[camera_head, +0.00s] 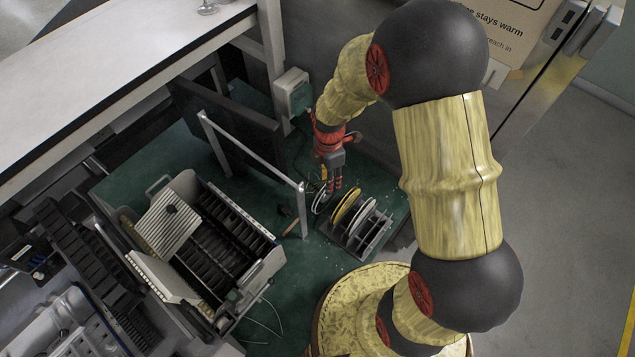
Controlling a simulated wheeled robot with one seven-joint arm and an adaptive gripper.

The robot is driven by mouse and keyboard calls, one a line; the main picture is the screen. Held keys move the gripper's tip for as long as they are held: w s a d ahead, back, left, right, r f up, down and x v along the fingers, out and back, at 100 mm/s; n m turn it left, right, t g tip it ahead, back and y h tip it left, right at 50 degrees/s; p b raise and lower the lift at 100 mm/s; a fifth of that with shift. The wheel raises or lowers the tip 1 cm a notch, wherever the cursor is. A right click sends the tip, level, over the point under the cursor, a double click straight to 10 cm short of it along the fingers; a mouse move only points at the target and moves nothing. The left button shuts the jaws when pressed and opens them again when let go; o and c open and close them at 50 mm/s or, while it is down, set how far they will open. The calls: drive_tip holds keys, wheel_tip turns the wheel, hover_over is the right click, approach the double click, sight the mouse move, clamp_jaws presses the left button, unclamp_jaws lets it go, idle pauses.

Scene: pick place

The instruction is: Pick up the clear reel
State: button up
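My gripper (333,187), red and dark, points down at the rear left of a small dark rack (374,242) on the green surface. Several reels stand on edge in the rack. A yellow-rimmed reel (346,205) stands near the left, with pale, whitish reels (362,216) to its right. A thin pale ring (319,202) shows at the rack's left end, close to the fingertips and partly hidden by them; it may be the clear reel, but I cannot be sure. The fingers are small and dark, so their opening and any contact with a reel cannot be made out.
A metal rail frame (301,205) stands just left of the rack. A large open case with dark slots (262,270) is further left. A white bench top (110,70) is at upper left. A pale box (292,92) is fixed behind my gripper. Grey floor is clear at right.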

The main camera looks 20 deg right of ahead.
drive_tip(key=shift+w+a+r+n, duration=0.1)
drive_tip(key=shift+w+r+n, duration=0.1)
drive_tip(key=shift+w+n, duration=0.65)
drive_tip(key=n, duration=0.2)
drive_tip(key=shift+w+n+t, duration=0.1)
drive_tip(key=shift+n+t, duration=0.2)
drive_tip(key=shift+n, duration=0.05)
drive_tip(key=shift+d+f+b, duration=0.2)
drive_tip(key=shift+f, duration=1.75)
drive_tip(key=shift+d+f+b, duration=0.15)
drive_tip(key=shift+d+f, duration=0.05)
drive_tip(key=shift+f, duration=1.7)
drive_tip(key=shift+c, duration=0.4)
drive_tip(key=c, duration=0.8)
